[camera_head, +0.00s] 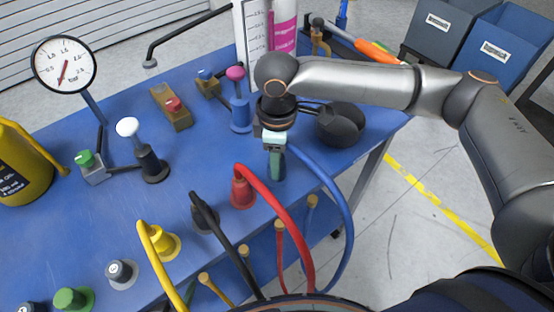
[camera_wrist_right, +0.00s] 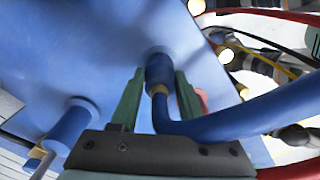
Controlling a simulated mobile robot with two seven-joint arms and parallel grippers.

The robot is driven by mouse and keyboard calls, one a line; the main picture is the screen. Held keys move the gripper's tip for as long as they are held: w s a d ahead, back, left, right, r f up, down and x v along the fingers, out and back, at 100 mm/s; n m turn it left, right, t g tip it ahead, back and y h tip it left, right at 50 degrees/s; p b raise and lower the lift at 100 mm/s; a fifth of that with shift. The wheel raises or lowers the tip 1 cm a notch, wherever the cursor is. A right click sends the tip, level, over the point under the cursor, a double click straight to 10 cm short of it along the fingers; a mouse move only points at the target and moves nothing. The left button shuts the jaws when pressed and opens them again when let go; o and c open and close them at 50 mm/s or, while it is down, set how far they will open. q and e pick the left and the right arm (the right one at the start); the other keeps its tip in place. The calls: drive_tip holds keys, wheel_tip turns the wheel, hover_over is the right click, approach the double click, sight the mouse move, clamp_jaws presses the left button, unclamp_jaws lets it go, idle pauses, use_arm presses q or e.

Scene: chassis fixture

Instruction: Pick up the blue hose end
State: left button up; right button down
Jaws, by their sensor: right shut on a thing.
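The blue hose (camera_head: 335,185) curves from my right gripper (camera_head: 276,150) down over the table's front edge in the head view. The gripper points down at the right part of the blue table. In the right wrist view, the blue hose end (camera_wrist_right: 158,70) stands between the two green fingers of my right gripper (camera_wrist_right: 157,90), with a yellowish band below it. The gripper is shut on it. Its tip appears close to the blue surface; I cannot tell whether it touches. My left gripper is not in view.
The red hose (camera_head: 285,205), black hose (camera_head: 225,225) and yellow hose (camera_head: 155,255) stand to the left on the blue table (camera_head: 75,225). A black pan-like part (camera_head: 342,125) lies right of the gripper. A blue post with a pink knob (camera_head: 238,100) stands behind left.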

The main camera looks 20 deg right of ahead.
drive_tip(key=shift+r, duration=0.65)
drive_tip(key=s+a+r+p, duration=0.1)
drive_tip(key=s+a+r, duration=0.2)
drive_tip(key=s+r, duration=0.8)
drive_tip(key=s, duration=0.2)
drive_tip(key=shift+s+a+r, duration=0.3)
